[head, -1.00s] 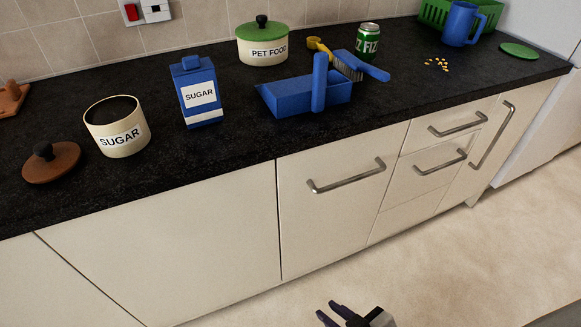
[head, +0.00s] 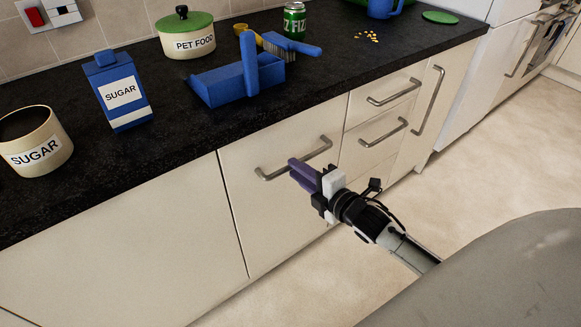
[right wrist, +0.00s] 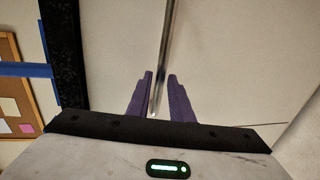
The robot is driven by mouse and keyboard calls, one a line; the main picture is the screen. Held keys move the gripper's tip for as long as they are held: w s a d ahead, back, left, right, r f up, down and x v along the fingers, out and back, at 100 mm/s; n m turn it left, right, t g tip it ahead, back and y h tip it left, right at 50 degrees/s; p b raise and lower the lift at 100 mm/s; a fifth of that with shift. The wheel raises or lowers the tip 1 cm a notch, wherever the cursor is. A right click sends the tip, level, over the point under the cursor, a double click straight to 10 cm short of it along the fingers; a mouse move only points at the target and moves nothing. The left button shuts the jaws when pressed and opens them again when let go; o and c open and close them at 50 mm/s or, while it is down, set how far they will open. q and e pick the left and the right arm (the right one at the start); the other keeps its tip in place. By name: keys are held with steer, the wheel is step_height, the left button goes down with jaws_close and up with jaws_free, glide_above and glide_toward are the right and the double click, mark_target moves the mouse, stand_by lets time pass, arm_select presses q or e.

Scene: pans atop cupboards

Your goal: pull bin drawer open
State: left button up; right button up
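The bin drawer appears to be the wide cream front (head: 255,220) below the counter, flush with its neighbours and closed. Its metal bar handle (head: 272,174) runs across its upper part. My right gripper (head: 298,166) has purple fingers and is at the middle of this handle in the head view. In the right wrist view, the handle (right wrist: 166,45) runs between the two spread fingers (right wrist: 160,90) of my right gripper, with a gap between them. Whether a finger touches the bar is unclear. My left gripper is not in view.
The dark counter (head: 180,160) holds a blue dustpan (head: 225,85), a blue sugar box (head: 122,95), a sugar pot (head: 35,145) and a pet food pot (head: 187,35). Smaller drawers (head: 375,120) with handles lie to the right. The floor (head: 480,150) in front is clear.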

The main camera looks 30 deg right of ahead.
steer(key=shift+x, duration=1.75)
jaws_close()
